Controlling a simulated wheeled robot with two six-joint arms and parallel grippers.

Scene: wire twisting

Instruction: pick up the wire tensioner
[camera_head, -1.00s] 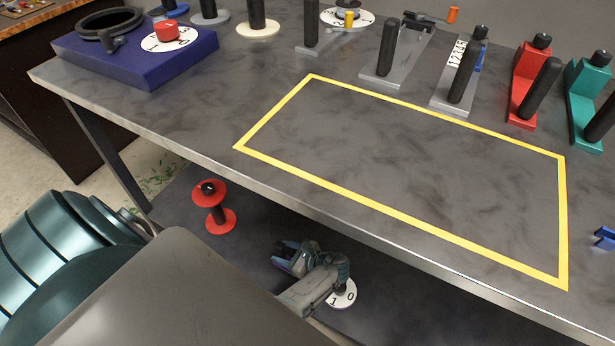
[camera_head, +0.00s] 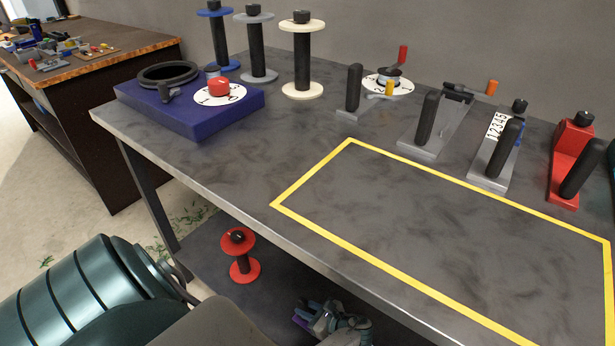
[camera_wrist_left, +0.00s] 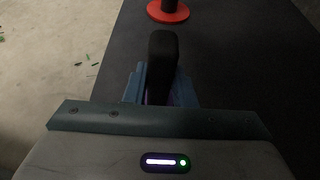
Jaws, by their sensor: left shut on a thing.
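My left gripper (camera_head: 308,316) is over the dark lower shelf (camera_head: 215,250) under the table, at the bottom edge of the head view. In the left wrist view its bluish fingers are shut on the black handle of a tool, which I take to be the wire tensioner (camera_wrist_left: 162,58). The handle sticks up between the fingers; the rest of the tool is hidden. I cannot tell whether it touches the shelf. My right gripper is not in view.
A red spool (camera_head: 240,258) stands on the shelf, left of my gripper, and shows in the left wrist view (camera_wrist_left: 168,11). The tabletop edge overhangs the shelf. A yellow-taped rectangle (camera_head: 310,172) on the table is empty.

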